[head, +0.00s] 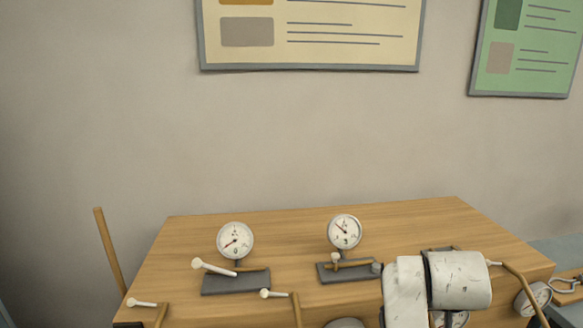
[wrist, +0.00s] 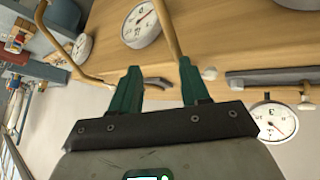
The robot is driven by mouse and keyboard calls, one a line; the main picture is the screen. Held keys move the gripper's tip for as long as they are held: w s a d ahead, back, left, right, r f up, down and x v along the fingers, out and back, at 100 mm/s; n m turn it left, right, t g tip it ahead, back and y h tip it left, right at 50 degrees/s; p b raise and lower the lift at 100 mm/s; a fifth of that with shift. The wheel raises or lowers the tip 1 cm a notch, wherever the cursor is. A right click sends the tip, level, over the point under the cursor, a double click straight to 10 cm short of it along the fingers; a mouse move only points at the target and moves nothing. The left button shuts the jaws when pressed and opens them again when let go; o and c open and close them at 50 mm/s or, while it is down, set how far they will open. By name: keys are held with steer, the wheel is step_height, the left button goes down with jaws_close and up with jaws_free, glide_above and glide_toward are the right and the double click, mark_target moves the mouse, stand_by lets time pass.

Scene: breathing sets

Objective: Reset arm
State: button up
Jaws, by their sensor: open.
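My gripper (wrist: 160,68) shows in the wrist view with its two green fingers spread apart and nothing between them. Beyond the fingers is the wooden bench (head: 290,226) with its gauges and brass pipes. White, scuffed links of my arm (head: 458,280) show at the lower right of the head view, in front of the bench. They hide part of its right side. I cannot make out the gripper's fingers in the head view.
Two round gauges, a left one (head: 235,241) and a right one (head: 345,231), stand on dark bases on the bench. White-tipped levers (head: 214,267) stick out near them. Another gauge (head: 532,300) is at the right edge. The wall above is clear except for two posters (head: 311,52).

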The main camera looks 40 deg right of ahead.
steer(key=a+f+n+y, duration=0.3)
steer(key=a+f+n, duration=0.3)
steer(key=a+f, duration=0.7)
steer(key=s+a+f+n+g+y, duration=0.1)
steer(key=s+a+f+n+y, duration=0.2)
steer(key=s+a+f, duration=0.5)
steer(key=a+f+y, duration=0.1)
steer(key=a+f, duration=0.1)
steer(key=a, duration=0.2)
steer(key=shift+s+n, duration=0.3)
steer(key=shift+d, duration=0.1)
